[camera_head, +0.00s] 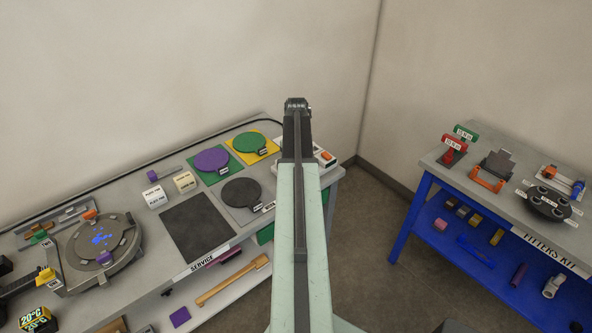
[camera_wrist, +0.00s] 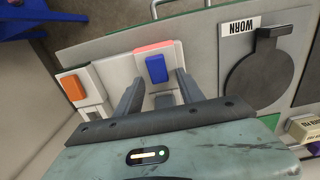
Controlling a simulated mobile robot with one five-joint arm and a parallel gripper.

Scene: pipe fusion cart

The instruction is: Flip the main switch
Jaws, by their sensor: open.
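In the wrist view, a pale switch housing holds a blue rocker (camera_wrist: 156,68) with a red strip along its far edge. A second pale housing with an orange rocker (camera_wrist: 73,88) is to its left. No label reading "main" is legible, so I cannot tell which is the main switch. My gripper (camera_wrist: 161,78) is open and empty, its two dark fingers on either side of the lower blue-rocker housing. Contact cannot be told. In the head view, an orange-red switch (camera_head: 326,155) shows at the bench's right end, right of my arm, which hides my gripper.
A black round plate (camera_wrist: 258,80) beside a "WORN" label (camera_wrist: 240,25) is right of the switches. The service bench (camera_head: 150,215) holds purple and green discs. A blue-framed table (camera_head: 425,165) stands right, with clear floor between.

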